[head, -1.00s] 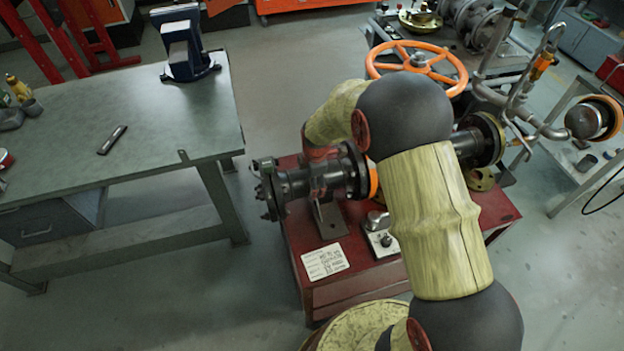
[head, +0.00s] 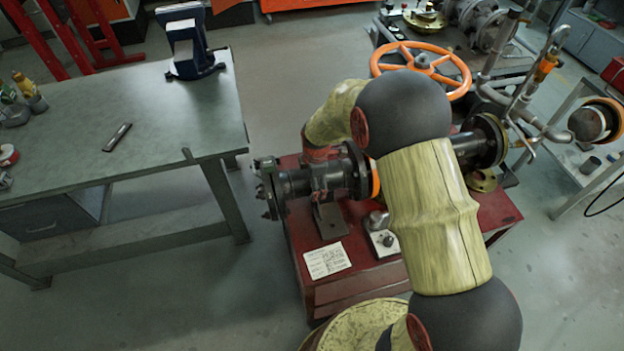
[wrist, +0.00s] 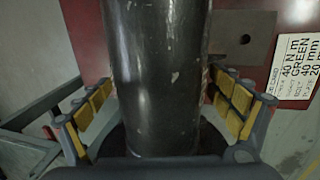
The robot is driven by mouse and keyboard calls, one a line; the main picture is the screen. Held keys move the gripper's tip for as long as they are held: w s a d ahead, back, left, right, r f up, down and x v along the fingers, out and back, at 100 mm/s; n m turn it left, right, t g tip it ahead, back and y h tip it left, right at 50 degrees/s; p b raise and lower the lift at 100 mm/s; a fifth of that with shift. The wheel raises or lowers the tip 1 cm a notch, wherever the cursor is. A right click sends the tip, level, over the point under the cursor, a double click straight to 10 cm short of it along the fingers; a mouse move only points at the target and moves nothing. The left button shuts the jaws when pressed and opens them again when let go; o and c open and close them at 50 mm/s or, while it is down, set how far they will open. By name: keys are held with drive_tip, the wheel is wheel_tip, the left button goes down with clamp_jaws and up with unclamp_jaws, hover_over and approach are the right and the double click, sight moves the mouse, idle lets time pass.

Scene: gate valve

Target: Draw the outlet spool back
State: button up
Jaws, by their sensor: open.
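The outlet spool (head: 296,184) is a dark flanged pipe lying over the red stand, its free flange (head: 268,188) at the left end. In the wrist view the spool (wrist: 155,45) runs top to bottom as a scuffed dark cylinder. My gripper (wrist: 160,90) is open, with yellow-padded fingers on both sides of the spool. A gap shows at the left pads; the right pads lie very close to the pipe, and I cannot tell if they touch.
The red stand (head: 330,290) carries a white card (head: 326,260) and a small device (head: 383,240). The orange handwheel (head: 420,68) stands behind my arm. A grey workbench (head: 160,130) with a vise (head: 190,45) is at left, with open floor between.

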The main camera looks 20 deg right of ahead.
drive_tip(key=shift+r, duration=0.15)
drive_tip(key=r, duration=0.3)
drive_tip(key=s+r, duration=0.1)
drive_tip(key=r, duration=0.3)
drive_tip(key=s+r, duration=0.1)
drive_tip(key=r, duration=0.3)
drive_tip(key=shift+s+r, duration=0.2)
drive_tip(key=shift+r, duration=0.05)
